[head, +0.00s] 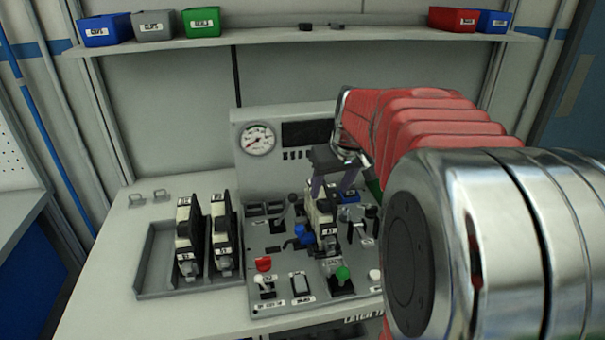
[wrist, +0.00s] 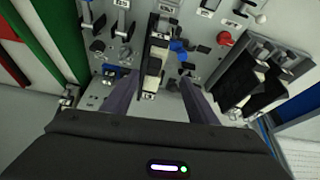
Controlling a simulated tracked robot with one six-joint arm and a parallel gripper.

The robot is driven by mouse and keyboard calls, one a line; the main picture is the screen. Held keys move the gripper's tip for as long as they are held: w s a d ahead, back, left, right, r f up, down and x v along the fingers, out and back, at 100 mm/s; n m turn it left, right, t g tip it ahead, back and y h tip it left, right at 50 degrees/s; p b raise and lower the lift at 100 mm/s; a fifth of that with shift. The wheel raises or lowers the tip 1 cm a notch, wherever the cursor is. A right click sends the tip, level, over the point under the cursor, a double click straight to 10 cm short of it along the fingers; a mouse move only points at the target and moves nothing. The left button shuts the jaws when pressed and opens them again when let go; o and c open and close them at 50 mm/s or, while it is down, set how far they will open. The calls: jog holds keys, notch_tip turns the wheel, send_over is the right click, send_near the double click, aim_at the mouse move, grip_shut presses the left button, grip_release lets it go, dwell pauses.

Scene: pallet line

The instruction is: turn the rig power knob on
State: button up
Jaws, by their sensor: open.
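The grey rig panel (head: 285,262) on the bench carries several controls, and I cannot tell which is the rig power knob because the labels are too small to read. They include a red-topped switch (head: 263,265), a green-topped lever (head: 342,273), a blue handle (head: 303,235) and a black knob (head: 371,212). A black-and-cream module (head: 325,222) stands upright on the panel. My gripper (wrist: 158,84) is open, its fingers pointing toward the panel, with the module between them in the wrist view. The red knob also shows there (wrist: 225,38). My arm hides the panel's right side.
A grey tray (head: 152,262) with two similar modules (head: 224,236) sits left of the panel. A round gauge (head: 258,138) is on the upright board behind. A shelf (head: 290,35) above holds small coloured bins (head: 202,21). The bench's left front is clear.

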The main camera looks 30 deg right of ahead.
jog(key=w+d+f, duration=0.2)
jog(key=d+f, duration=0.1)
jog(key=d, duration=0.7)
jog(key=m, duration=0.1)
send_near(372, 208)
jog(key=v, duration=0.5)
jog(key=shift+w+a+r, duration=0.15)
jog(key=shift+r, duration=0.1)
jog(key=x, duration=1.3)
jog(key=shift+f, duration=0.35)
jog(key=shift+c, duration=0.4)
jog(key=shift+d, duration=0.3)
jog(key=c, duration=1)
